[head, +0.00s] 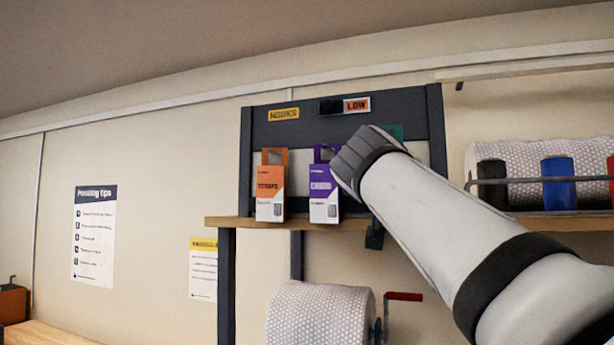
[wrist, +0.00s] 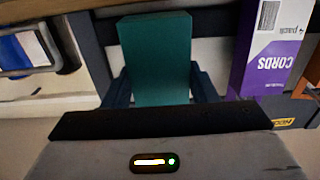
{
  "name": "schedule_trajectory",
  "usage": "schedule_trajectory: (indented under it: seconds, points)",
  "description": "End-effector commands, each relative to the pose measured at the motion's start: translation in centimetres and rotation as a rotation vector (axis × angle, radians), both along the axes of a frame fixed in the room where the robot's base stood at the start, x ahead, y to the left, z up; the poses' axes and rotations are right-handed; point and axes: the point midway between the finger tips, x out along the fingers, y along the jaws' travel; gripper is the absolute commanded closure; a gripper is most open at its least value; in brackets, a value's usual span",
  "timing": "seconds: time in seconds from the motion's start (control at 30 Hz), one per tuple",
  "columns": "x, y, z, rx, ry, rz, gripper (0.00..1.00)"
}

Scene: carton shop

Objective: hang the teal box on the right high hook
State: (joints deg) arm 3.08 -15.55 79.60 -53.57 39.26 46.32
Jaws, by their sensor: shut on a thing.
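The teal box (wrist: 156,58) sits between the two fingers of my gripper (wrist: 158,76) in the wrist view, and the fingers are shut on it. In the head view only a small teal piece of the box (head: 396,131) shows behind my wrist, in front of the right part of the dark hook rack (head: 405,105). My fingers are hidden there behind my own arm. I cannot make out the right high hook; my arm covers that part of the rack.
An orange box (head: 270,190) and a purple box (head: 323,200) are at the rack, left of my wrist; the purple one (wrist: 262,60) is close right in the wrist view. A wooden shelf (head: 222,221) runs below. Rolls and a rail (head: 560,181) stand at right.

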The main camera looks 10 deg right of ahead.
Motion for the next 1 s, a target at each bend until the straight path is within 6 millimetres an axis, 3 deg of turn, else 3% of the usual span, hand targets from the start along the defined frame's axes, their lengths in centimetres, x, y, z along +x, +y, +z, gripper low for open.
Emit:
schedule_trajectory:
  seconds: [0.63, 0.7, 0.87, 0.9, 1.0]
  points:
    - [3.3, -2.3, -0.2, 0.000, 0.001, -0.003, 0.76]
    - [3.6, -2.6, -0.8, 0.000, 0.001, -0.004, 0.87]
    - [4.2, -3.1, -1.2, 0.000, 0.004, -0.005, 0.85]
    - [4.3, -3.1, -1.3, 0.001, 0.004, -0.006, 0.92]
    - [4.5, -3.2, -1.6, 0.002, 0.008, -0.007, 0.91]
